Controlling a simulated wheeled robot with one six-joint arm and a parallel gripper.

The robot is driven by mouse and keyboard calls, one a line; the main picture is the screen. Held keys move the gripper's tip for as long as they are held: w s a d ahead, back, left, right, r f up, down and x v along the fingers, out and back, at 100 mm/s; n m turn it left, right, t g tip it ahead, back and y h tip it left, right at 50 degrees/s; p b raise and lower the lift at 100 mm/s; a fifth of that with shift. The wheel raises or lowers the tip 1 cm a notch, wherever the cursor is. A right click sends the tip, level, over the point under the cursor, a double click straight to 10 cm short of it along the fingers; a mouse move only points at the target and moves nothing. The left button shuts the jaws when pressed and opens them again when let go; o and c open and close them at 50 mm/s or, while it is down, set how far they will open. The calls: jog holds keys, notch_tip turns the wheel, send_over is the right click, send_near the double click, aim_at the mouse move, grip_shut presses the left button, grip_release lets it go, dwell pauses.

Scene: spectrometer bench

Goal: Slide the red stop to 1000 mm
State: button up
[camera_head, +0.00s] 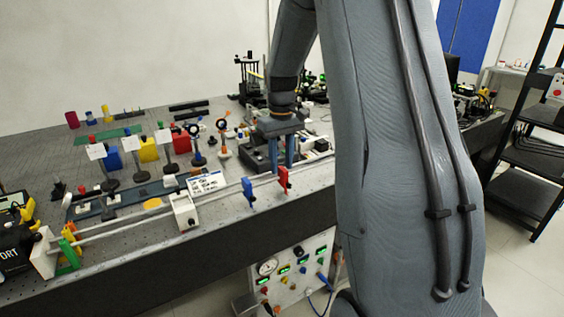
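The red stop (283,180) sits on the long rail (220,196) along the front edge of the bench, toward the rail's right part. A blue stop (249,192) sits on the same rail to its left. My gripper (281,163) points down just above or behind the red stop in this view. Its two fingers stand apart, with a gap between them, and nothing shows between them. I cannot tell whether a finger touches the red stop. The scale marks on the rail are too small to read.
A white carriage block (185,211) sits on the rail farther left, with green and yellow pieces (68,250) near the left end. A printed card (206,182) and several optics mounts stand behind the rail. A panel with gauges (290,273) is below the bench edge.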

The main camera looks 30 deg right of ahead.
jog(key=shift+f, duration=0.4)
grip_shut()
